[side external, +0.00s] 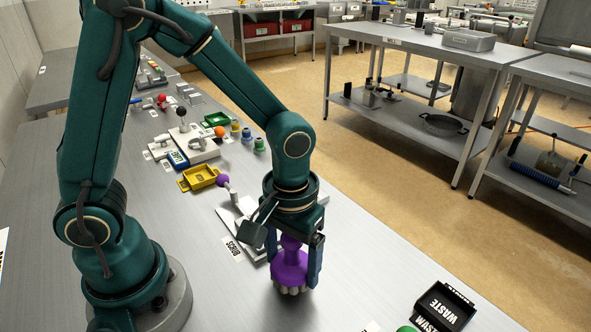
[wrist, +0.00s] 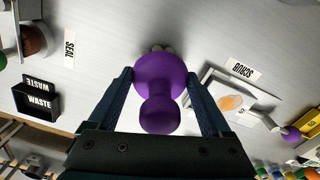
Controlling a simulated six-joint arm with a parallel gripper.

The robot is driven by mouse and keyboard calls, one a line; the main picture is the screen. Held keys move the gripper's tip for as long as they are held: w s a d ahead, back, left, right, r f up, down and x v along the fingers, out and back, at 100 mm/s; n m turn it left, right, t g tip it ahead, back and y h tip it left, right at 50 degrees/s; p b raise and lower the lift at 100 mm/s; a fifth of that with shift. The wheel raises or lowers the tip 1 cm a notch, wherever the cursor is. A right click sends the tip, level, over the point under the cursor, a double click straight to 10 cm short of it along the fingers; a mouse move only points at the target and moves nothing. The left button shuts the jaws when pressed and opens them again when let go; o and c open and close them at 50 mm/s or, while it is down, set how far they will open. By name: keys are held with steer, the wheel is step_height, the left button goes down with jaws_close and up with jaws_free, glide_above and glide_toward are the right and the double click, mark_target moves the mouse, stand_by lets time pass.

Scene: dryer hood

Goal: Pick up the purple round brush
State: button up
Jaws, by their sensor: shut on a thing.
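The purple round brush (side external: 289,268) has a rounded knob on top, a wide purple body and pale bristle tufts below. It is upright near the front of the steel table. My gripper (side external: 293,275) points down, with one finger on each side of the brush, shut on its purple body. In the wrist view the brush (wrist: 160,80) sits between the two fingers of my gripper (wrist: 160,85). Its bristles are mostly hidden under the body. I cannot tell whether they touch the table.
A white fixture (side external: 240,215) by the SCRUB label (side external: 233,250) stands just behind and left of the brush. A black WASTE bin (side external: 443,306) is at front right. A yellow tray (side external: 200,178) and several small coloured items lie further back. Table between brush and bin is clear.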

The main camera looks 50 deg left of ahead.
steer(key=shift+w+r, duration=0.1)
steer(key=shift+r, duration=0.8)
steer(key=s+a+r, duration=0.1)
steer(key=a+r, duration=0.6)
steer(key=a, duration=0.4)
steer(key=shift+s+a, duration=0.3)
steer(key=shift+s, duration=0.05)
